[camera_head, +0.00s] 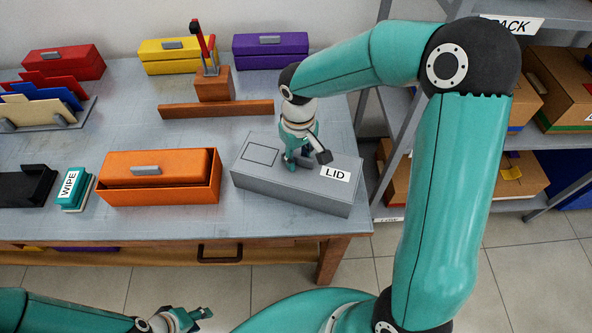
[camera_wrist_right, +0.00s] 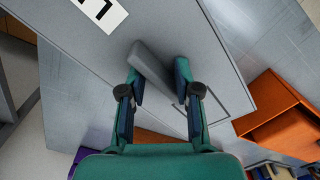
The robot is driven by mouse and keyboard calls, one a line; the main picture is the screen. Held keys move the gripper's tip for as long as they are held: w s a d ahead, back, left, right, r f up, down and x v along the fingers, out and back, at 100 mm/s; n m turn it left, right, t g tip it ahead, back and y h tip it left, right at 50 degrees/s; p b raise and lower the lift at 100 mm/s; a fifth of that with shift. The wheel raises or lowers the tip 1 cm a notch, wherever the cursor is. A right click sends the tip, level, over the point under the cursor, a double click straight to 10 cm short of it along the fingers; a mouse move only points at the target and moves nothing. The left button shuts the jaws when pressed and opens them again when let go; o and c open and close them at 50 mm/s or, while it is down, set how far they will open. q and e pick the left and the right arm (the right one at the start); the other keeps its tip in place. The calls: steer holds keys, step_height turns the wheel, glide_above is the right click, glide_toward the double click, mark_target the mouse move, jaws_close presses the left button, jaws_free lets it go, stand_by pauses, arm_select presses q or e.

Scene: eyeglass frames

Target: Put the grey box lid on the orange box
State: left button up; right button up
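The grey lid (camera_head: 258,180), labelled LID, lies flat on the table right of the orange box. My right gripper (camera_head: 303,163) is down over its middle. In the right wrist view my right gripper (camera_wrist_right: 160,84) has its fingers apart on either side of the lid's grey handle (camera_wrist_right: 150,65), which runs slantwise between them; firm contact is not clear. The orange box (camera_head: 165,194) stands on the table, with an orange piece bearing a grey handle (camera_head: 146,170) inside its rim. My left gripper (camera_head: 196,317) is empty, low in front of the table, its fingers apart.
A teal WIPE block (camera_head: 73,190) and a black tray (camera_head: 22,187) stand left of the orange box. A wooden bar (camera_head: 216,109) and a wooden block (camera_head: 214,84) lie behind. Red (camera_head: 66,64), yellow (camera_head: 165,60) and purple (camera_head: 270,52) boxes line the back.

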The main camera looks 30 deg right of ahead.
jaws_close()
steer(key=shift+r, duration=0.1)
steer(key=shift+w+r+p, duration=0.1)
steer(key=shift+r+p, duration=1.3)
steer(key=shift+r, duration=0.55)
